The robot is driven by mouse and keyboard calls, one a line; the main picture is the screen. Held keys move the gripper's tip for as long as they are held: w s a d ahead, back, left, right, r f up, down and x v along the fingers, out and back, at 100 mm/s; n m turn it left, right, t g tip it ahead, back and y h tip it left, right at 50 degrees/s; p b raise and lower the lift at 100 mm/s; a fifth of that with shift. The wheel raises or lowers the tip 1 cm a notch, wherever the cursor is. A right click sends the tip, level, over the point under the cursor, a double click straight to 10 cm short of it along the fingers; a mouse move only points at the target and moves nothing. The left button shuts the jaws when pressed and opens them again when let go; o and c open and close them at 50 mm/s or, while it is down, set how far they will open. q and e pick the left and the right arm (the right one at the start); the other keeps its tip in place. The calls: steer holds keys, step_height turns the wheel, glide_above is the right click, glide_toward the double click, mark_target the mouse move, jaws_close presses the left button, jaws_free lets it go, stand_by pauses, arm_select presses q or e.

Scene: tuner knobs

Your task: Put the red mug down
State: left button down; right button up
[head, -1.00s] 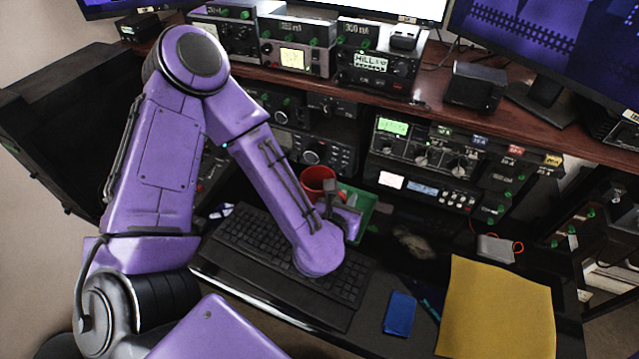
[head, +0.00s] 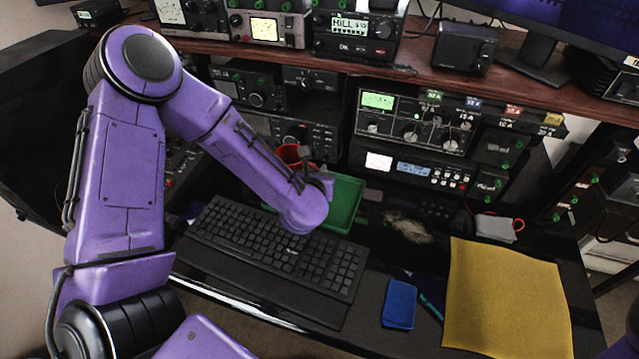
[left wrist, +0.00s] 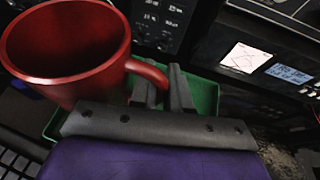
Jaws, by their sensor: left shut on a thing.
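The red mug (head: 291,154) shows partly behind my left forearm in the head view, at the back left edge of the green tray (head: 345,204). In the left wrist view the mug (left wrist: 68,48) looks upright and empty, with its handle to the right. My left gripper (left wrist: 163,88) is shut on the mug's handle (left wrist: 150,72); the gripper also shows in the head view (head: 310,163). The tray's rim (left wrist: 207,95) shows behind the fingers. The mug's base is hidden, so I cannot tell whether it touches anything. My right gripper is not in view.
A black keyboard (head: 270,245) lies in front of the tray. Radio units (head: 415,125) stand close behind. A blue pad (head: 399,304), a yellow sheet (head: 505,300) and a small grey box (head: 495,228) lie to the right. The desk between the tray and sheet is partly clear.

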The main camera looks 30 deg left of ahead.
arm_select(q)
steer(key=f, duration=0.1)
steer(key=w+f, duration=0.1)
steer(key=f, duration=0.2)
steer(key=shift+w+a+f+p, duration=0.3)
steer(key=shift+w+a+p, duration=0.05)
steer(key=shift+w+p, duration=0.05)
steer(key=shift+w+f, duration=0.1)
steer(key=shift+f, duration=0.35)
steer(key=c, duration=1.5)
jaws_free()
steer(key=shift+f, duration=0.15)
steer(key=o, duration=0.4)
